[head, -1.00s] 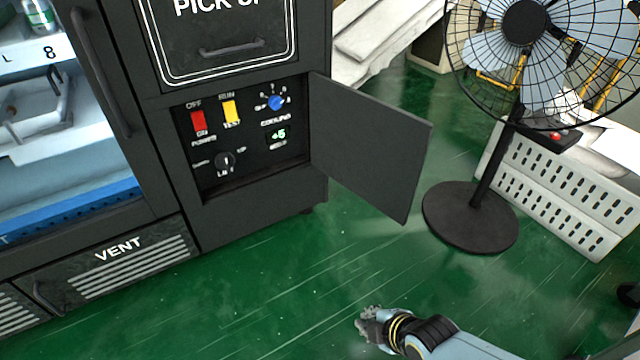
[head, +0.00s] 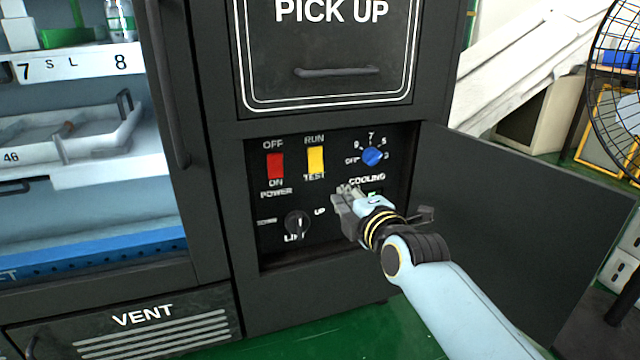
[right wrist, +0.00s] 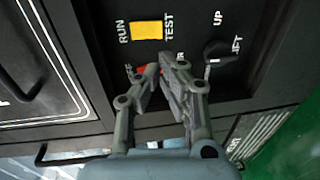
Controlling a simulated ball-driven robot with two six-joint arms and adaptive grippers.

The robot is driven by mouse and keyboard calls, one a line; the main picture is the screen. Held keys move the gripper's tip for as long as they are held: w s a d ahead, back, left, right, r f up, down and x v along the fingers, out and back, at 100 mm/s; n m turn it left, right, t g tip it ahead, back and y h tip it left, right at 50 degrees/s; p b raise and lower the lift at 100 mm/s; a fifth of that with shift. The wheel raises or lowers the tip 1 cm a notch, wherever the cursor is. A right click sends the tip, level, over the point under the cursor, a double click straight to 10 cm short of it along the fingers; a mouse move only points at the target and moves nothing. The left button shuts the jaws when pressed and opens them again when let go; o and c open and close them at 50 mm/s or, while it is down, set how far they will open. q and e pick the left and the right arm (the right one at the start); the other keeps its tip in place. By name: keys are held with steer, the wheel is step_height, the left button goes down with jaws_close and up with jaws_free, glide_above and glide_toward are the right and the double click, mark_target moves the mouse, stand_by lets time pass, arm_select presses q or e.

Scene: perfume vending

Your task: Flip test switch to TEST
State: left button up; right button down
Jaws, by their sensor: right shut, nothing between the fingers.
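The yellow test switch (head: 315,159) sits on the black control panel, with RUN printed above it and TEST below. It also shows in the right wrist view (right wrist: 147,30), ahead of the fingers. I cannot tell which way it is tipped. My right gripper (head: 345,193) is shut and empty, in front of the panel, below and to the right of the yellow switch. In the right wrist view the closed fingertips (right wrist: 172,62) overlap part of the red power switch (right wrist: 150,70). Contact with the panel is not visible. My left gripper is not in view.
The red power switch (head: 275,166) is left of the yellow one. A blue cooling dial (head: 372,156) is to the right and a black lift knob (head: 297,223) below. The open panel door (head: 520,230) stands right of my arm. A fan (head: 622,60) is farther right.

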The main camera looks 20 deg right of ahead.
steer(key=b, duration=0.4)
glide_toward(317, 171)
steer(key=w+f, duration=0.1)
steer(key=w, duration=0.2)
steer(key=w+b, duration=0.1)
steer(key=w, duration=0.1)
steer(key=shift+w+f+b, duration=0.15)
steer(key=shift+w+b, duration=0.15)
steer(key=shift+w+a+b, duration=0.1)
steer(key=shift+w+b, duration=0.25)
steer(key=shift+w, duration=0.2)
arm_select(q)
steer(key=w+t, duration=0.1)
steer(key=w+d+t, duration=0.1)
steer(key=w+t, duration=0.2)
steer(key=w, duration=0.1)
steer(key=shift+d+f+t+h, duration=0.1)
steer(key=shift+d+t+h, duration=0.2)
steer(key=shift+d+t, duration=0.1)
arm_select(e)
steer(key=shift+w, duration=0.3)
